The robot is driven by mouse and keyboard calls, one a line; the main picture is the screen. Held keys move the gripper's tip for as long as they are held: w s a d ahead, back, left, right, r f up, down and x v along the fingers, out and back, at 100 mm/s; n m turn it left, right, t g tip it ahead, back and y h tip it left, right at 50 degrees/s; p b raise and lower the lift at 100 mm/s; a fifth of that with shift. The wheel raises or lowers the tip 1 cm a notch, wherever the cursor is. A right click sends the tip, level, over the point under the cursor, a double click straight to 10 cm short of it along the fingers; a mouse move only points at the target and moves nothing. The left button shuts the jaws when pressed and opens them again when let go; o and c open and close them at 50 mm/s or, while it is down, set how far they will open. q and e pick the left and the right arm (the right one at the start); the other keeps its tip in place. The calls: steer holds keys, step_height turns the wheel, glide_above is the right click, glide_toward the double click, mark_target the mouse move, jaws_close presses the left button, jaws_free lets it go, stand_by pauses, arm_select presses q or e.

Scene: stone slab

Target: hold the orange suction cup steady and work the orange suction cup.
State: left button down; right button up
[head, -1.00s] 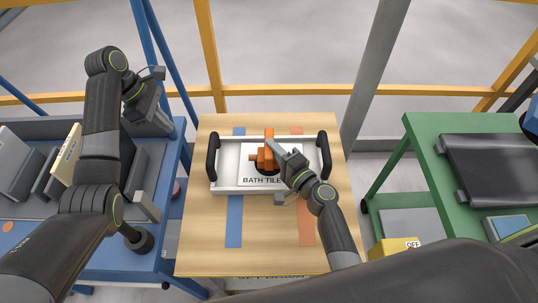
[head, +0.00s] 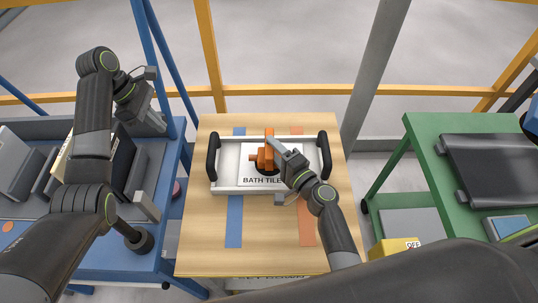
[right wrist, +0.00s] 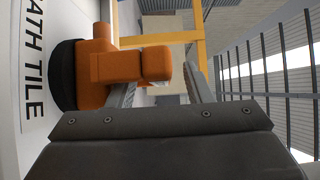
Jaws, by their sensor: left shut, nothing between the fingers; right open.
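The orange suction cup (head: 267,155) stands on a white tile board marked BATH TILE (head: 228,176), with its dark rubber base against the board. It also shows at the left of the right wrist view (right wrist: 95,72), with an orange arm jutting out to the right. My right gripper (head: 278,147) is open at the cup's right side. In the right wrist view its grey fingers (right wrist: 160,85) show on either side of the end of the orange arm; contact cannot be told. My left gripper (head: 154,121) is shut and empty above the blue cart, well away from the cup.
The board has black handles (head: 212,157) at both ends and lies on a wooden table (head: 200,235) with blue and orange strips. A blue cart (head: 110,255) with grey slabs stands at left. A green cart (head: 425,145) with a dark panel stands at right. The table's front is clear.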

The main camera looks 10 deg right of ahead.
steer(key=v, duration=1.2)
